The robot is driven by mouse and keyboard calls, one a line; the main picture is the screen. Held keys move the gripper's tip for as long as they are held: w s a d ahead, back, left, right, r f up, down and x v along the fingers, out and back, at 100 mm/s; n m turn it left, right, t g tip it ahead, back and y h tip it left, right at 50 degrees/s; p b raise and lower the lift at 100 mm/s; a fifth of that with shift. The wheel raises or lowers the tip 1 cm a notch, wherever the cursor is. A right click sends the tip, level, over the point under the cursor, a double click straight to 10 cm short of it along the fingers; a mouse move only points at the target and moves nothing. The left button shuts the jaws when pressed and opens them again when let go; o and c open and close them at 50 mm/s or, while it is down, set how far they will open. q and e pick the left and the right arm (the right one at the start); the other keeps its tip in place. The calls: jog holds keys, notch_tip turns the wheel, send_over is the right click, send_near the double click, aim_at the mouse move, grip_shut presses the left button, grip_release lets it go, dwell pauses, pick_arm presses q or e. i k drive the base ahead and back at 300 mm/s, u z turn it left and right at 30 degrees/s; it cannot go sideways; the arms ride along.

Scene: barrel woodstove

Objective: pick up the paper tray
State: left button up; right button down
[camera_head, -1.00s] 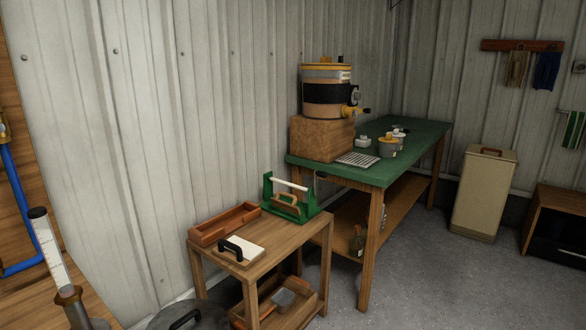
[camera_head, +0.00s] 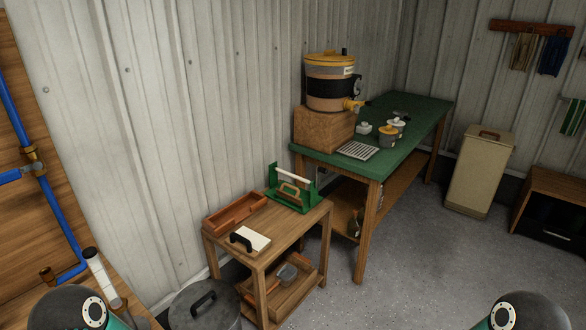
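No tray is marked as the paper tray. A long, shallow reddish-brown tray (camera_head: 235,213) lies on the left back part of the small wooden table; it looks empty. A second, lighter wooden tray (camera_head: 293,292) sits on that table's lower shelf with a grey scoop-like thing (camera_head: 287,273) in it. I cannot tell which of them is the paper tray. Parts of my two arms show at the bottom left and bottom right corners, well away from both trays. Neither gripper is in view.
The small table (camera_head: 268,252) also bears a green caddy (camera_head: 290,190) and a white block with black handle (camera_head: 252,239). A lidded grey bin (camera_head: 204,308) stands before it. A green-topped bench (camera_head: 407,140) stands behind.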

aim_at(247, 241)
jog(key=k, duration=0.5)
jog(key=z, duration=0.55)
jog(key=i, duration=1.3)
jog(key=u, duration=1.35)
jog(key=i, duration=0.3)
jog(key=z, duration=2.4)
